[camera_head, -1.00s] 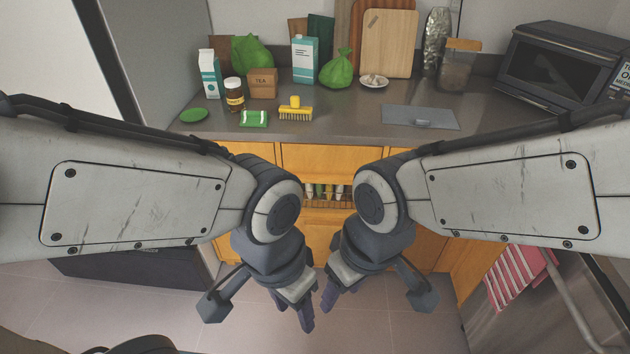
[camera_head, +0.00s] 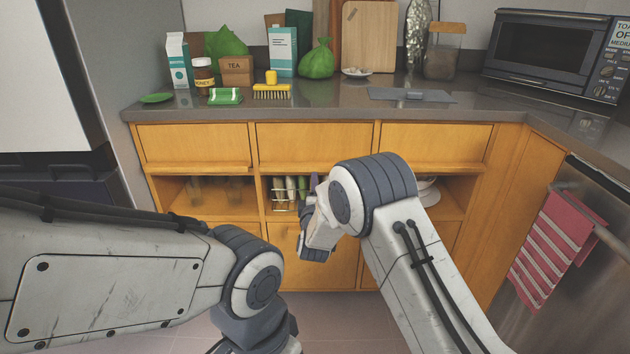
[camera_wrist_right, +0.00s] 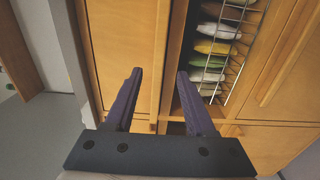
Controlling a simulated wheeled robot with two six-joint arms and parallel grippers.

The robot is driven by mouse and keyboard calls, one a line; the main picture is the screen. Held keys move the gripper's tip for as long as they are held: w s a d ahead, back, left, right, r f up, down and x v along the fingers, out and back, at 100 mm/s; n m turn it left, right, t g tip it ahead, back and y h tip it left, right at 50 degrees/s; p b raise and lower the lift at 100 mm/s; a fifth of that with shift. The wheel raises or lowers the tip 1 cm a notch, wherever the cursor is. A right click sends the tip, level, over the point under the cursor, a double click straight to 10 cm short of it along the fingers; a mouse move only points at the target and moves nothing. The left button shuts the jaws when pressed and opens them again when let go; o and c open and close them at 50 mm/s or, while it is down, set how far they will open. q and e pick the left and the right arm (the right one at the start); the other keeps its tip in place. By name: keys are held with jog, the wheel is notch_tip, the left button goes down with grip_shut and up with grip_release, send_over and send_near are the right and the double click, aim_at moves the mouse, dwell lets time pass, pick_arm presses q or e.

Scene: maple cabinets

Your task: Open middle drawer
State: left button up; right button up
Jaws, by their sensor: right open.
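The middle drawer (camera_head: 313,146) is the centre one of three wooden fronts below the counter. It looks shut, with a lip along its lower edge. My right gripper (camera_wrist_right: 160,85) is open and empty. In the right wrist view its fingers point at the cabinet front, one at each side of a panel edge that seems to be the drawer's lip; I cannot tell whether they touch. In the head view my right arm's wrist hides part of the area under the drawer. My left arm is at lower left; its gripper is out of frame.
A striped red towel (camera_head: 556,250) hangs at right. The floor before the cabinet is partly visible.

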aim_at(314, 170)
jog(key=w+b, duration=0.2)
jog(key=w, duration=0.8)
grip_shut()
dwell(1.4)
